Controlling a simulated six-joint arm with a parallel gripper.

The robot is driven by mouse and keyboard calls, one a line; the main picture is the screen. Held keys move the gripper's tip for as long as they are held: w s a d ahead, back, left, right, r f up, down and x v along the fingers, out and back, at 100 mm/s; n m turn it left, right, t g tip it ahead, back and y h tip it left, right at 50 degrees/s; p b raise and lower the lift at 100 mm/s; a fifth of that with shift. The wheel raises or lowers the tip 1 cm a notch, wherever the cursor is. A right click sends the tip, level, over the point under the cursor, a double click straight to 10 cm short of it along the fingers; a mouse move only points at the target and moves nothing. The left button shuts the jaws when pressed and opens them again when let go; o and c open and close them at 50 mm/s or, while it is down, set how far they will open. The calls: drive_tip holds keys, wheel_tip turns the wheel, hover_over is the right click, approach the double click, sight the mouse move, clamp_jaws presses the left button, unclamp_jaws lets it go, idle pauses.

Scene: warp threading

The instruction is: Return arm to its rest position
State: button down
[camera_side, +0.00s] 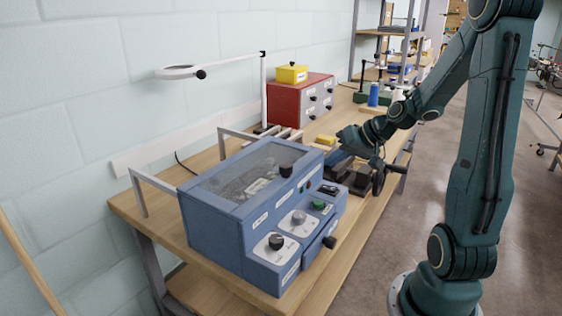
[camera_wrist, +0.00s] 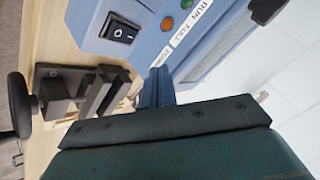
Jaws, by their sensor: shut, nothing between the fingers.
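My arm reaches in from the right in the side view, bent at the elbow. My gripper (camera_side: 338,157) is low over the bench, just beyond the right end of the blue machine (camera_side: 215,222). In the wrist view my gripper (camera_wrist: 157,84) is shut, its two narrow fingers together with nothing between them. The fingers point towards the blue machine (camera_wrist: 150,52), near its labelled panel. I cannot tell whether they touch it. A black rocker switch (camera_wrist: 121,31) shows up and left of the fingertips.
A dark vise (camera_side: 362,180) sits on the wooden bench (camera_side: 345,262) below my wrist; it also shows in the wrist view (camera_wrist: 60,92). Open floor lies right of the bench.

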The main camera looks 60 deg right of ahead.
drive_tip(key=shift+a+r, duration=0.15)
drive_tip(key=shift+a, duration=0.4)
drive_tip(key=s+a+r+n+g, duration=0.1)
drive_tip(key=a+r+n, duration=0.1)
drive_tip(key=a, duration=0.4)
drive_tip(key=s+a+r+n+g, duration=0.2)
drive_tip(key=a+r+n, duration=0.1)
drive_tip(key=a, duration=0.2)
drive_tip(key=s+a+r+n+h, duration=0.1)
drive_tip(key=s+a+r, duration=0.3)
drive_tip(key=s+a, duration=0.4)
drive_tip(key=shift+s+n, duration=0.8)
drive_tip(key=shift+s, duration=0.45)
